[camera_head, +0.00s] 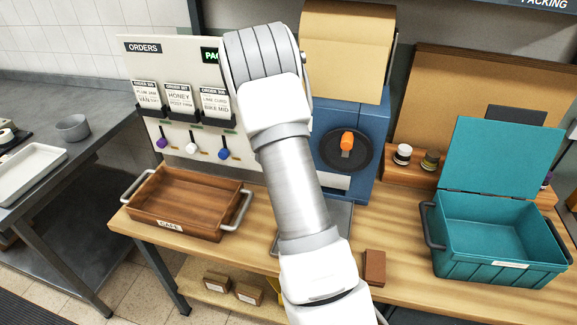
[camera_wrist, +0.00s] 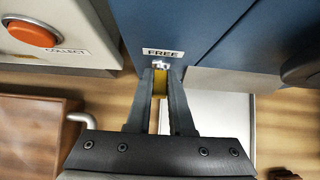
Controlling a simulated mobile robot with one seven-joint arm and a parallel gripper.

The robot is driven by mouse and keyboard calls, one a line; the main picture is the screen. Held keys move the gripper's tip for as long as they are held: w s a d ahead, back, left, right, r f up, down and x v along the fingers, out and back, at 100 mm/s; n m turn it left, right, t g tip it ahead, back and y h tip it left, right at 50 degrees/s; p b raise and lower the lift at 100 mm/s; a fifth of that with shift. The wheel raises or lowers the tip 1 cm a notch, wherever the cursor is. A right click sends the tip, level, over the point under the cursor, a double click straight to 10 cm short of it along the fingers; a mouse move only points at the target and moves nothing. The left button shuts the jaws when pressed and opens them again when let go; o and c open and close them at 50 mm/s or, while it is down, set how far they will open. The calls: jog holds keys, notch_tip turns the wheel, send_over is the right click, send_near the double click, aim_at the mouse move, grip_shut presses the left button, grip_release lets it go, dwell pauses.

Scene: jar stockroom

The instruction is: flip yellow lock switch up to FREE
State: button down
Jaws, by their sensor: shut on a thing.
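In the wrist view, the yellow lock switch (camera_wrist: 160,84) is between the two fingers of my gripper (camera_wrist: 161,80), on the front of the blue machine (camera_wrist: 215,28). The fingers are shut on it. A white label reading FREE (camera_wrist: 163,53) is just above the switch and fingertips. The switch's exact tilt is hard to tell because the fingers hide its sides. In the head view, my arm covers the switch and gripper; the blue machine (camera_head: 357,115) with its black dial and orange handle (camera_head: 347,141) shows to the right of my arm.
An orange COLLECT button (camera_wrist: 32,32) is at upper left in the wrist view. On the wooden bench (camera_head: 405,277) are a wooden CAFE tray (camera_head: 172,226), a brown block (camera_head: 375,268) and an open teal box (camera_head: 497,275). The ORDERS board (camera_head: 150,72) stands behind the tray.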

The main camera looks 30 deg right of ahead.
dwell(0.4)
jog(key=c, duration=0.8)
grip_release()
jog(key=p+v, duration=0.4)
jog(key=v, duration=1.3)
jog(key=shift+a, duration=0.2)
jog(key=shift+s, duration=0.1)
